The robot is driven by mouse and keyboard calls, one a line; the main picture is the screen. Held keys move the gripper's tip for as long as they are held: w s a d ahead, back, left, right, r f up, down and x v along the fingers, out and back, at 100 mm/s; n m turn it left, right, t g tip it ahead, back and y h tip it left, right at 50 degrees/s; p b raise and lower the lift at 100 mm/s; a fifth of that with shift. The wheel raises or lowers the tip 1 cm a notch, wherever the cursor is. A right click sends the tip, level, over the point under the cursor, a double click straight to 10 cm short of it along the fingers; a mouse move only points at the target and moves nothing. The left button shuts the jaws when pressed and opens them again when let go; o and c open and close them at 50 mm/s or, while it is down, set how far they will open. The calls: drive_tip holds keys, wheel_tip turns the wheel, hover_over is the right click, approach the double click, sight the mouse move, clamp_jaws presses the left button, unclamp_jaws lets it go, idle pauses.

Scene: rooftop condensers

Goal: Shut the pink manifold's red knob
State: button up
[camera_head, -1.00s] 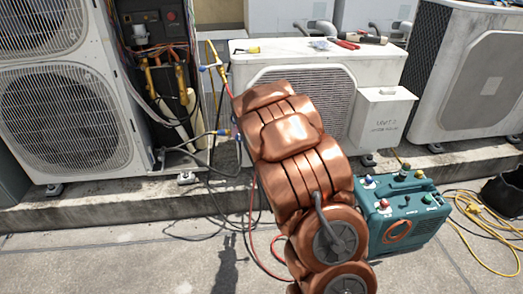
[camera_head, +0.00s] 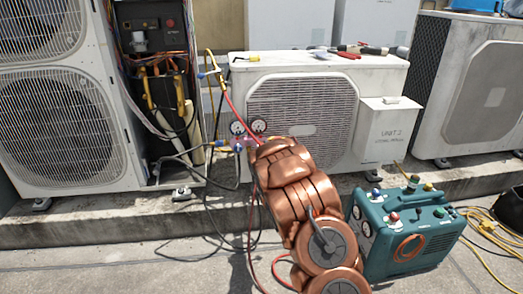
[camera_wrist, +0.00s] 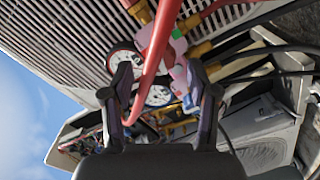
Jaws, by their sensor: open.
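The pink manifold (camera_head: 240,144) hangs in front of the middle condenser, with two round white gauges (camera_head: 247,127) above it. In the wrist view the pink manifold (camera_wrist: 178,77) and its gauges lie beyond and between my fingers. A red hose (camera_wrist: 150,70) crosses in front of it and hides part of it. A red piece (camera_wrist: 141,11) shows near the top edge; I cannot tell whether it is the red knob. My gripper (camera_wrist: 160,88) is open, its fingers spread either side of the red hose and gauges. In the head view my copper arm hides the gripper.
A teal machine (camera_head: 408,235) with colored knobs stands on the ground to the right of my arm. Yellow cables (camera_head: 488,230) lie beyond it. Loose tools (camera_head: 365,49) rest on the middle condenser (camera_head: 300,65). An opened unit with exposed wiring (camera_head: 160,80) stands at left.

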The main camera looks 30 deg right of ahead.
drive_tip(key=shift+b+x, duration=0.7)
drive_tip(key=shift+x, duration=1.45)
drive_tip(key=shift+c, duration=0.2)
drive_tip(key=shift+f, duration=0.1)
clamp_jaws()
